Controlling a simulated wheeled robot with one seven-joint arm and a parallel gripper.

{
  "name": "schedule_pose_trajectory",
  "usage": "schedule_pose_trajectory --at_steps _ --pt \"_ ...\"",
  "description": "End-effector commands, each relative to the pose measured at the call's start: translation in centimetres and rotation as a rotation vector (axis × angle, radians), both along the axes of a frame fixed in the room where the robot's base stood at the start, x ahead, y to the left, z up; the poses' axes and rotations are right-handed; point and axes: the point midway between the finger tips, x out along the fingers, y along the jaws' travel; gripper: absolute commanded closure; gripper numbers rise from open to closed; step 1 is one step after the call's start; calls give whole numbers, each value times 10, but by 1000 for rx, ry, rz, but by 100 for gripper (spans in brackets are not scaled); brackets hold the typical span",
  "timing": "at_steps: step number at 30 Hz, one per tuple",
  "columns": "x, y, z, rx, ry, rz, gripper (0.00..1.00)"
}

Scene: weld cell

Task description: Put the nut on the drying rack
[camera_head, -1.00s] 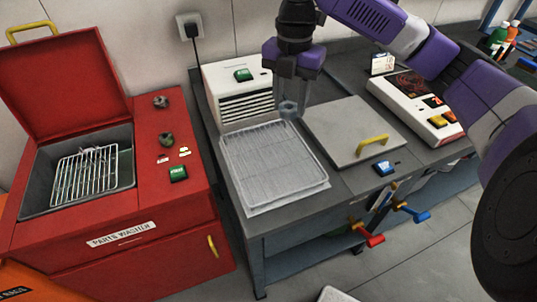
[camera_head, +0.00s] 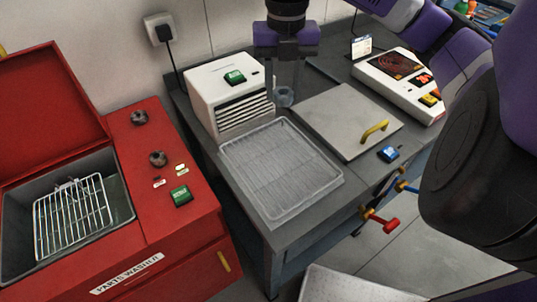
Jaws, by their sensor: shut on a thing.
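The nut (camera_head: 284,97) is a small grey-blue ring at the tips of my gripper (camera_head: 285,88). My gripper points down and is shut on it, and its pale fingers look see-through. The drying rack (camera_head: 280,171) is a wire grid in a shallow clear tray on the grey bench. The nut shows just beyond the rack's far edge, in front of the white vented unit's right side. I cannot tell how high it is above the bench.
The white vented unit (camera_head: 228,98) stands behind the rack. A grey lidded plate with a yellow handle (camera_head: 375,131) lies to the rack's right, with a hotplate-like device (camera_head: 400,80) beyond. The open red parts washer (camera_head: 185,228) with a wire basket (camera_head: 72,217) stands left.

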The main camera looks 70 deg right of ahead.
Motion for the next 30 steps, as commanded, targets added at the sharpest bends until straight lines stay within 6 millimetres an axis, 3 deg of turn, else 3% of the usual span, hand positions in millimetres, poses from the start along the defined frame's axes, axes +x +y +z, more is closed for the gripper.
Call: schedule_pose_trajectory --at_steps 5,18,22,30 --pt "-1 1 -26 6 0 0 100" --pt "-1 1 -130 5 2 -3 100" --pt "-1 0 -151 3 1 -2 100" --pt "-1 0 -170 3 1 -1 100"
